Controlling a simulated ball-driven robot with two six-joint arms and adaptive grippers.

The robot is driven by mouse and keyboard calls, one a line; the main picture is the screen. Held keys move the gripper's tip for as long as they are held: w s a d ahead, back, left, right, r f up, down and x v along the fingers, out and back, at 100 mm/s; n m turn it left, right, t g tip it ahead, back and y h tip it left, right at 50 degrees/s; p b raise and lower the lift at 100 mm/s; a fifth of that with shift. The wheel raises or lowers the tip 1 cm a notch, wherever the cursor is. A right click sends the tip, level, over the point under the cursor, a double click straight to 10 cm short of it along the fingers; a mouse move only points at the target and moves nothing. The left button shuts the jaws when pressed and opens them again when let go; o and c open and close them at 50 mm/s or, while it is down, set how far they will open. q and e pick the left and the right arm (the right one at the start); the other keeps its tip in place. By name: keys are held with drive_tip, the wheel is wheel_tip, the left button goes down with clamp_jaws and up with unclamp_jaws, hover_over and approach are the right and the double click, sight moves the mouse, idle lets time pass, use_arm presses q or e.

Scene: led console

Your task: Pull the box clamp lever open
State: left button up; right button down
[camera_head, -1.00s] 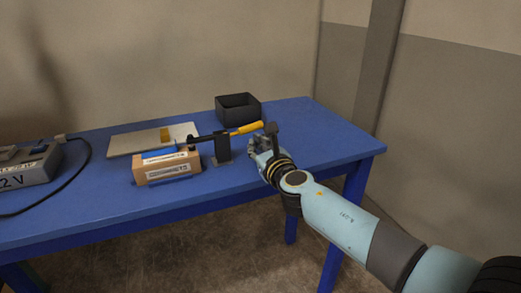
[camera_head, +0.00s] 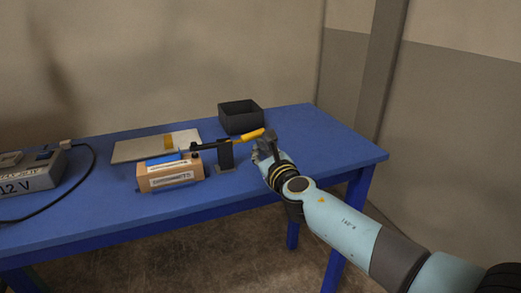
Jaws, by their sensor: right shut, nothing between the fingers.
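The box clamp (camera_head: 226,157) stands on the blue table just right of a brown box (camera_head: 170,175). Its dark arm reaches left over the box top. Its yellow lever (camera_head: 249,136) points right and slightly up. My right gripper (camera_head: 264,146) is shut and empty, close to the right end of the lever. I cannot tell whether it touches the lever. My left gripper is out of view.
A black open bin (camera_head: 240,116) stands behind the lever. A pale board (camera_head: 140,149) lies behind the box. A grey 12 V unit (camera_head: 30,172) with a black cable is at the left. The blue table (camera_head: 325,148) is clear at its right end.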

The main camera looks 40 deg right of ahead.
sight(259, 133)
drive_tip(key=shift+r, duration=0.15)
wheel_tip(259, 133, up, 2)
drive_tip(key=n+p, duration=0.3)
drive_tip(key=shift+r, duration=0.2)
drive_tip(key=r+n+p, duration=0.2)
drive_tip(key=n+p, duration=0.1)
drive_tip(key=shift+w+a+r+h, duration=0.1)
drive_tip(key=shift+a+h, duration=0.1)
drive_tip(key=shift+h, duration=0.1)
drive_tip(key=r+n+p, duration=0.1)
drive_tip(key=a+n+p, duration=0.1)
drive_tip(key=n, duration=0.1)
drive_tip(key=a+r+n+p, duration=0.1)
drive_tip(key=n, duration=0.1)
drive_tip(key=shift+w+a+r, duration=0.1)
drive_tip(key=shift+w+r, duration=0.15)
drive_tip(key=shift+r, duration=0.05)
drive_tip(key=shift+a, duration=0.1)
